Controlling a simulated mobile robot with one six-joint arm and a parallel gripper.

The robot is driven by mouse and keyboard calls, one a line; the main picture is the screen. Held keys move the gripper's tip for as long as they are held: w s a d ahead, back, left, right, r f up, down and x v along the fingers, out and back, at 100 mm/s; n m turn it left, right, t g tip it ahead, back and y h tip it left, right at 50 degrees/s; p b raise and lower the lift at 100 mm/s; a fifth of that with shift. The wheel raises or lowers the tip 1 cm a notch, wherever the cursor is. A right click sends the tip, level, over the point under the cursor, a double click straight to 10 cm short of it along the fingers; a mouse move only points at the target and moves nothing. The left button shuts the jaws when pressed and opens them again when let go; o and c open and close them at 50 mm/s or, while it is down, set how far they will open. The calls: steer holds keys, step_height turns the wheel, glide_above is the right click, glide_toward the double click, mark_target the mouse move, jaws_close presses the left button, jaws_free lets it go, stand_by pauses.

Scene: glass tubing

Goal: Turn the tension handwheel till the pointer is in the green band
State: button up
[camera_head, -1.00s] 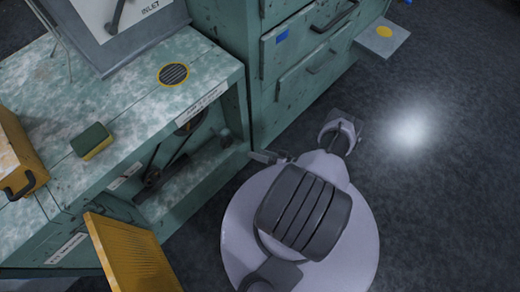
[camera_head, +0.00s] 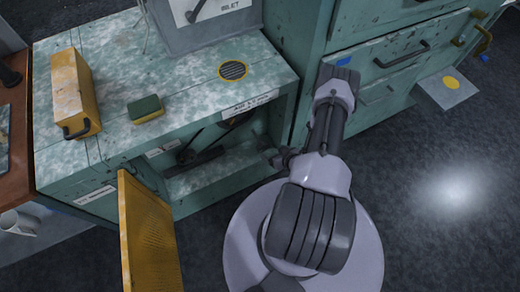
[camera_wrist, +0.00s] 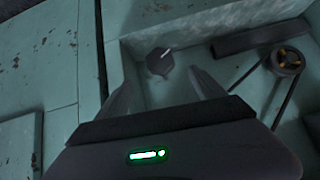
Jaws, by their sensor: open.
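My gripper (camera_wrist: 160,80) is open and empty in the wrist view, its two fingers pointing into an open cabinet recess. A dark faceted knob (camera_wrist: 158,62) with a white line on it shows beyond and between the fingertips, apart from them. I cannot tell whether it is the tension handwheel. A pulley with a brass-coloured hub (camera_wrist: 288,60) carries a dark belt at the right of the recess. In the head view my gripper (camera_head: 274,158) is small and dark at the right side of the cabinet opening. No pointer or green band can be made out.
A yellow perforated door (camera_head: 147,235) stands open at the cabinet's front left. On the bench top (camera_head: 185,95) are a yellow box (camera_head: 72,90), a sponge (camera_head: 145,109) and a round grille (camera_head: 233,70). Drawers (camera_head: 385,70) stand at the right.

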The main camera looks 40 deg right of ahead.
mark_target(264, 148)
steer(key=b+x, duration=0.4)
steer(key=x, duration=0.7)
steer(key=shift+f, duration=0.1)
steer(key=shift+w+f+b, duration=0.25)
steer(key=shift+w+b, duration=0.15)
steer(key=shift+c, duration=0.2)
steer(key=c, duration=1.3)
